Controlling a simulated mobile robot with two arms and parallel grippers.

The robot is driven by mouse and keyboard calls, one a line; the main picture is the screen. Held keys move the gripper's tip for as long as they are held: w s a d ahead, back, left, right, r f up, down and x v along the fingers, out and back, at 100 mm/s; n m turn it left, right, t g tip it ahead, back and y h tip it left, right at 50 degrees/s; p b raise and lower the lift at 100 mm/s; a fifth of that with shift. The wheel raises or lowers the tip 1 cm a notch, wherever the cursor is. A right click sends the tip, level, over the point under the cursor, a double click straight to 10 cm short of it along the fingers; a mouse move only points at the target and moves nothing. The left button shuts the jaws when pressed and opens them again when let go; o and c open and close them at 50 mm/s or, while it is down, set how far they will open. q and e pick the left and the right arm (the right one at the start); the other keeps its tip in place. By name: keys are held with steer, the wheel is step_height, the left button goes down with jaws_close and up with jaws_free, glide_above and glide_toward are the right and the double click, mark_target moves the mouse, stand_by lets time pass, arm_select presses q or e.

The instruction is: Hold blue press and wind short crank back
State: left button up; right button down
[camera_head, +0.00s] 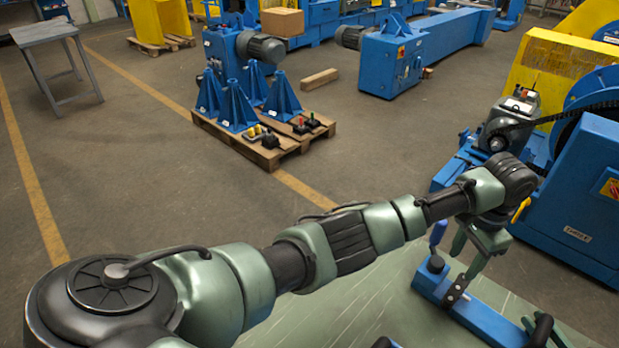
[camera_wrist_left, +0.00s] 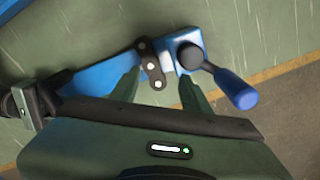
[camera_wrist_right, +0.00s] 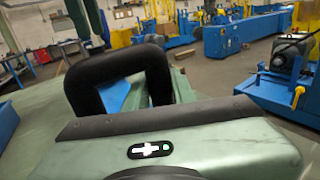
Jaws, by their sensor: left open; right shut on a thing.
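The blue press (camera_head: 485,315) lies on the green table as a long blue bar, cut off at the lower right in the head view. A dark riveted link (camera_head: 457,290) sits across it. The short crank (camera_wrist_left: 235,88), a blue grip on a dark hub, stands at the bar's end; its grip also shows in the head view (camera_head: 438,234). My left gripper (camera_wrist_left: 160,80) is open, its fingers apart over the bar near the link, beside the crank. My right gripper is shut on the press's black loop handle (camera_wrist_right: 112,78); the loop partly hides its fingers.
The green table (camera_head: 345,300) is largely clear left of the press. A blue machine with a chain (camera_head: 575,190) stands just beyond the table at right. A pallet (camera_head: 262,150) with blue stands is on the floor. A blue bin edge (camera_wrist_right: 7,122) shows at left.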

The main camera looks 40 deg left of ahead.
arm_select(q)
steer(key=s+m, duration=0.1)
steer(key=m, duration=0.3)
steer(key=shift+s+d, duration=0.1)
steer(key=shift+s, duration=0.25)
steer(key=m, duration=0.1)
steer(key=s+m, duration=0.1)
steer(key=m, duration=0.1)
steer(key=shift+s+m, duration=0.3)
steer(key=s+a+m, duration=0.3)
steer(key=a+m, duration=0.4)
steer(key=m, duration=1.3)
step_height(320, 180, up, 12)
steer(key=r, duration=0.1)
steer(key=w+a+f+n+t, duration=0.1)
steer(key=w+a+f+n, duration=0.2)
steer(key=a+f+n, duration=0.3)
steer(key=w+a+f+n, duration=0.35)
steer(key=a+f, duration=0.25)
steer(key=a, duration=0.2)
steer(key=s+a+f+n+y, duration=0.1)
steer(key=s+a+f+n, duration=0.1)
steer(key=a+f, duration=0.4)
steer(key=s+a+f+n+t+y, duration=0.1)
steer(key=s+a+f+n, duration=0.2)
steer(key=a+f, duration=0.4)
steer(key=a, duration=0.8)
steer(key=shift+s, duration=0.15)
